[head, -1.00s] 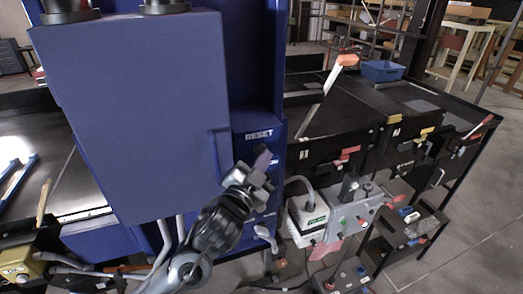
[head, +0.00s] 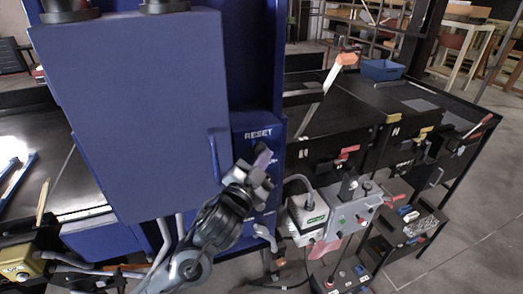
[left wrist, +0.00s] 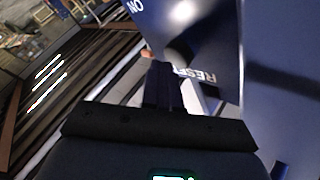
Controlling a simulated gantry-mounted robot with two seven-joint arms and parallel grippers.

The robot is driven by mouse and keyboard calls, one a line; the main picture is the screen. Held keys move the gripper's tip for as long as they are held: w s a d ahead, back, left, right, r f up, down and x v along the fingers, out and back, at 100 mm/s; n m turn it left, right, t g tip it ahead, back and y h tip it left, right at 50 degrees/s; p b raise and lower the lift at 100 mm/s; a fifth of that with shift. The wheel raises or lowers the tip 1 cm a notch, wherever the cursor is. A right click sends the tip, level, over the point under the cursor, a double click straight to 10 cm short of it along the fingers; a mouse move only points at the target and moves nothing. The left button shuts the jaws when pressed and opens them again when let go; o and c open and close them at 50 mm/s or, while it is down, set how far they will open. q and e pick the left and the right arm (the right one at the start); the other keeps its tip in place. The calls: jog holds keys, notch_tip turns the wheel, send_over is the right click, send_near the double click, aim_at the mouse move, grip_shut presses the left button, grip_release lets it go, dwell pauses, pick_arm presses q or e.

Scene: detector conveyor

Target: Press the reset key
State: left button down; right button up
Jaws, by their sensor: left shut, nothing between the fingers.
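The blue panel with the word RESET (head: 259,133) is on the front of the blue machine, right of its large door. The reset key itself is hidden behind my left gripper in the head view. My left gripper (head: 264,160) is shut and empty, its fingertips just below the RESET label; I cannot tell whether they touch the panel. In the left wrist view, the shut fingers (left wrist: 163,85) point toward the label RESET (left wrist: 195,75), and a dark round shape (left wrist: 178,52) shows just beyond them. My right gripper is not in view.
The large blue door (head: 130,110) stands close left of my left arm. A grey control box (head: 352,215) and a white box (head: 307,215) are to the right. Black conveyor tables (head: 340,120) stand behind them. A dark conveyor surface (head: 65,185) is at the left.

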pick_arm(q)
jog(key=shift+w+a+f+n+y, duration=0.15)
jog(key=shift+w+a+n+y, duration=0.15)
jog(key=shift+w+a, duration=0.35)
dwell(0.6)
jog(key=shift+s, duration=0.15)
jog(key=shift+s+r, duration=0.2)
jog(key=shift+s, duration=0.25)
jog(key=shift+s+d+b, duration=0.15)
jog(key=shift+s+d, duration=0.2)
jog(key=shift+s, duration=0.45)
jog(key=shift+s+d+b, duration=0.2)
jog(key=shift+s+d, duration=0.15)
jog(key=shift+s, duration=0.5)
jog(key=shift+s+d+b, duration=0.15)
jog(key=shift+s+d, duration=0.2)
jog(key=shift+s, duration=0.45)
jog(key=shift+d, duration=0.1)
